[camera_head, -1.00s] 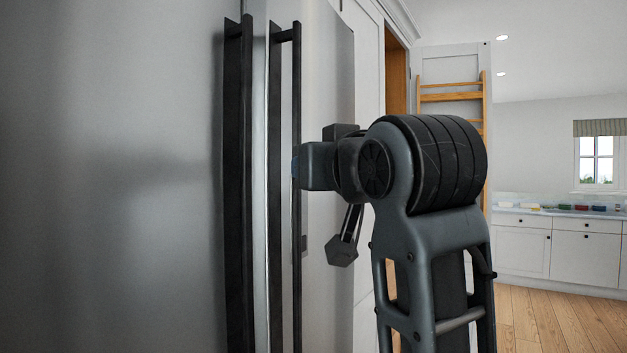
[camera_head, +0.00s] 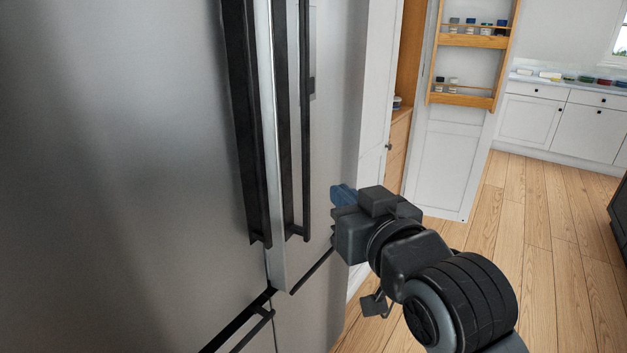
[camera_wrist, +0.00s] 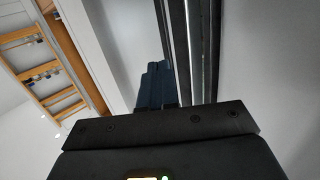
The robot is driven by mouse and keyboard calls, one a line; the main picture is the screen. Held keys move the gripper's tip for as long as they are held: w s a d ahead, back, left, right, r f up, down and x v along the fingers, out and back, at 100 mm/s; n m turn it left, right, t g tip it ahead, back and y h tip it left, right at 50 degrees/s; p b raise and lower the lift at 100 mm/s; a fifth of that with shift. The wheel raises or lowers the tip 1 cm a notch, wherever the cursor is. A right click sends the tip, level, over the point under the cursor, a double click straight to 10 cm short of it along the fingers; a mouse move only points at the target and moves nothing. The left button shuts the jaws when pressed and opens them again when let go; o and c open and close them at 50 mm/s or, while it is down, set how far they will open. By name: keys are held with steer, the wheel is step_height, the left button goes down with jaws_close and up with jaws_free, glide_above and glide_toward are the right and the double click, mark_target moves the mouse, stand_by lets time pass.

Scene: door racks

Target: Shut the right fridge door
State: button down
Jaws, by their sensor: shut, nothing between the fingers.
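The right fridge door (camera_head: 335,120) is a grey steel panel with a long dark vertical handle (camera_head: 305,130). Its pale side edge (camera_head: 276,235) shows, and its lower corner stands out a little from the left door, so it looks slightly ajar. My gripper (camera_head: 338,193) is shut and empty, with its blue fingers in front of the lower right part of this door, right of the handle. I cannot tell whether they touch the panel. In the wrist view, the blue fingers (camera_wrist: 154,84) are together, beside dark upright strips.
The left fridge door (camera_head: 120,150) fills the left side and carries its own dark handle (camera_head: 246,130). A drawer handle (camera_head: 250,330) lies below. A white door with a wooden rack (camera_head: 463,98) stands behind at right. Wooden floor (camera_head: 540,250) is clear to the right.

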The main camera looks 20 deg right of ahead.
steer(key=s+d+f+g, duration=0.1)
steer(key=s+f, duration=0.5)
steer(key=s, duration=0.4)
steer(key=s+d+f+m, duration=0.1)
steer(key=s+f, duration=0.6)
steer(key=s, duration=0.3)
steer(key=s+d+f+g, duration=0.1)
steer(key=s+f, duration=0.5)
steer(key=s, duration=0.4)
steer(key=m+g+y+b, duration=0.2)
steer(key=m+y+b, duration=0.7)
steer(key=y+b, duration=0.25)
glide_toward(300, 178)
steer(key=p+x, duration=0.1)
steer(key=x, duration=0.6)
steer(key=shift+p, duration=0.4)
